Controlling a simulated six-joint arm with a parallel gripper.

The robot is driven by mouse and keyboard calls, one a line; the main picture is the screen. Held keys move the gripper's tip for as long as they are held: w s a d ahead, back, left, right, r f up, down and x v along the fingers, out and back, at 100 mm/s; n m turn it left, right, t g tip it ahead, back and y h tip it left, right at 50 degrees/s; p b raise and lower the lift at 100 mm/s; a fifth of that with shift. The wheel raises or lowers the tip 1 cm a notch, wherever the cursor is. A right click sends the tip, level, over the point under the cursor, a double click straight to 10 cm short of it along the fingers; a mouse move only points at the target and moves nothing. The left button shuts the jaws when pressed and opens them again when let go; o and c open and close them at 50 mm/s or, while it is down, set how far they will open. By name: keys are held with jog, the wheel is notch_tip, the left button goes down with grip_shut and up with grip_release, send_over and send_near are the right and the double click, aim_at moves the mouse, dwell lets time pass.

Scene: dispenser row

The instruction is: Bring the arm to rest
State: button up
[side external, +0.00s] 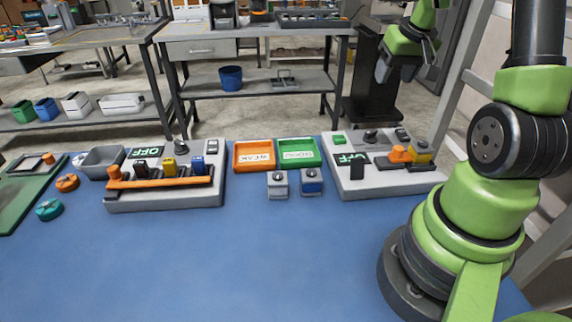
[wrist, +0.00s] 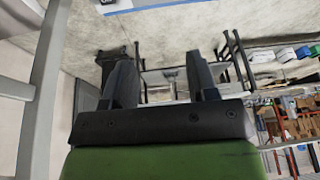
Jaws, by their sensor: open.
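My gripper (side external: 384,68) is raised high at the upper right of the side external view, well above and behind the blue table. It touches nothing there. In the wrist view its two dark fingers (wrist: 160,68) stand apart with nothing between them. The blue table (side external: 270,265) carries two grey dispenser units, the left one (side external: 120,202) with an orange bar across its front and the right one (side external: 352,187). Both show a green OFF sign.
An orange tray (side external: 240,168) and a green tray (side external: 283,163) lie between the units, with two small grey-and-blue boxes (side external: 278,189) in front. A grey bin (side external: 88,168), an orange knob (side external: 67,183) and a teal knob (side external: 49,209) sit left. The table's front is clear.

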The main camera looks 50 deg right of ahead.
jog(key=w+a+r+n+t+y, duration=0.1)
jog(key=a+r, duration=0.3)
jog(key=a, duration=0.3)
jog(key=w+a+r+n+t, duration=0.1)
jog(key=a+r, duration=0.4)
jog(key=a, duration=0.3)
jog(key=s+a+r+n+t+y, duration=0.1)
jog(key=s+a+r+n+y, duration=0.1)
jog(key=s+a, duration=0.7)
jog(key=a+y, duration=0.1)
jog(key=a, duration=0.3)
jog(key=shift+r+t, duration=0.2)
jog(key=shift+t, duration=0.2)
